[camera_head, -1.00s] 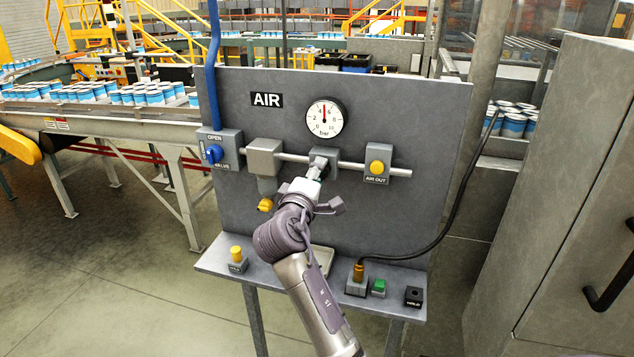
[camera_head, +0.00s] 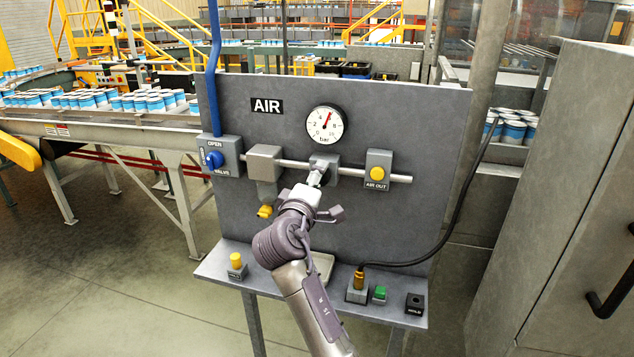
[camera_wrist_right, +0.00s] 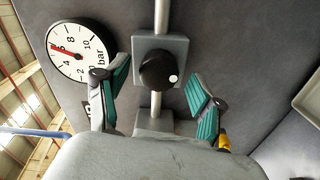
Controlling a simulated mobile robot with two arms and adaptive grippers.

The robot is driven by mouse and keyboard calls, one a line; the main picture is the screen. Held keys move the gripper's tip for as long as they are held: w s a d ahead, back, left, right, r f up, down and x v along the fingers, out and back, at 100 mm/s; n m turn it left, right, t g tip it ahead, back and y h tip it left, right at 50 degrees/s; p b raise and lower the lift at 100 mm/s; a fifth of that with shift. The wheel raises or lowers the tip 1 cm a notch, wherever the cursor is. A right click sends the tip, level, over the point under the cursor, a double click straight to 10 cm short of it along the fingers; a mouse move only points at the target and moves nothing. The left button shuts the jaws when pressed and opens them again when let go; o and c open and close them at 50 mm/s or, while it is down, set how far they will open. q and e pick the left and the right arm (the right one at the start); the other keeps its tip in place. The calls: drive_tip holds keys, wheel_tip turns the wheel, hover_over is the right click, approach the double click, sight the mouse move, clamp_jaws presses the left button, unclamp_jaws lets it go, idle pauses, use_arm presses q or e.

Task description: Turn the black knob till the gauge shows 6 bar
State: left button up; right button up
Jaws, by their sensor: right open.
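The black knob (camera_wrist_right: 158,70), with a white dot on its face, sits on a grey square regulator block (camera_wrist_right: 178,45) in the right wrist view. My right gripper (camera_wrist_right: 157,85) is open, with its teal-padded fingers on either side of the knob and visible gaps to it. In the head view my right gripper (camera_head: 314,180) is in front of the regulator and hides the knob. The round white gauge (camera_head: 325,125) is above it, its red needle tilted just right of the top, at about 6. The wrist view gauge (camera_wrist_right: 80,52) also shows the needle near the 6. My left gripper is not in view.
A blue valve handle (camera_head: 214,159) is left on the panel; a yellow AIR OUT button (camera_head: 377,174) is right. A filter with a yellow tip (camera_head: 265,211) hangs left of my arm. The shelf below holds a yellow button (camera_head: 236,260) and a cable plug (camera_head: 358,281).

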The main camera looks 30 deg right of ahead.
drive_tip(key=v, duration=0.7)
drive_tip(key=shift+a, duration=0.2)
drive_tip(key=shift+s, duration=0.1)
